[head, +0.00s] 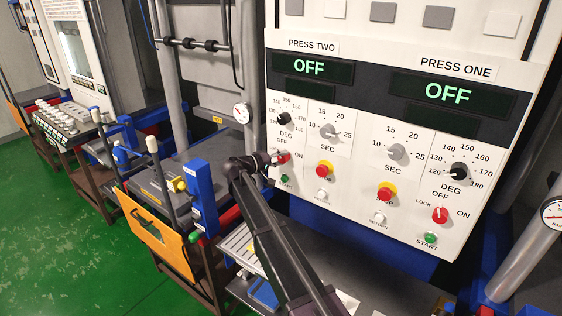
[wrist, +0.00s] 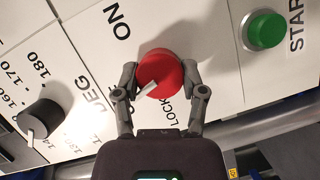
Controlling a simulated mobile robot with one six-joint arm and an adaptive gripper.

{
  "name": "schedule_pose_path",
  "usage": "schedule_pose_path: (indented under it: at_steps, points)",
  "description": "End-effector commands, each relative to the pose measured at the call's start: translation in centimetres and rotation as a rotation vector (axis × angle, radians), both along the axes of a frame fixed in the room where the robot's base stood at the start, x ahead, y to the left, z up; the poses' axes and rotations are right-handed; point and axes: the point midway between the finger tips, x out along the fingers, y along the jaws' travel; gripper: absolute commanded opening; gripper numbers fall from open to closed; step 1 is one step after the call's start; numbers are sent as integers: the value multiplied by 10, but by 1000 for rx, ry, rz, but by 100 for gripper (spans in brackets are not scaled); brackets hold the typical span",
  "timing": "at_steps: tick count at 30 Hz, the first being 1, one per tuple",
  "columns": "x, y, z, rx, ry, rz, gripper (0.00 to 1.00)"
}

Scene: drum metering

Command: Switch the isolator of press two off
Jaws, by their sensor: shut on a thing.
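The isolator of press two is a red round knob (head: 284,157) low on the left of the white panel, under a display (head: 310,66) that reads OFF. In the wrist view the knob (wrist: 166,72) sits between the two fingers of my gripper (wrist: 160,72), which is shut on it. Its white pointer slants down-left in that view, away from the ON label (wrist: 118,24). The LOCK label (wrist: 172,112) shows below the knob; its OFF label is hidden there. In the head view my gripper (head: 273,158) reaches the knob from the left.
A green START button (wrist: 265,30) is beside the knob, clear of the fingers. A black dial (wrist: 40,118) is on the other side. Press one has its own red isolator (head: 440,215) further right. A red and yellow stop button (head: 325,170) is close to my gripper.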

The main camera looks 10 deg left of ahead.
Motion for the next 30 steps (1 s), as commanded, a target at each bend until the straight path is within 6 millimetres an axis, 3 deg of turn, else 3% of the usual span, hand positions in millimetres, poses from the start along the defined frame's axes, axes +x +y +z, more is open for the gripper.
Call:
schedule_pose_path:
  at_steps: [14, 15, 18, 30]
  points:
    - [0, -1, 0, -19, 10, -2, 7]
    - [0, -1, 0, -18, 9, -2, 60]
    - [0, -1, 0, -18, 9, -2, 89]
    - [0, 0, 0, -18, 8, 0, 89]
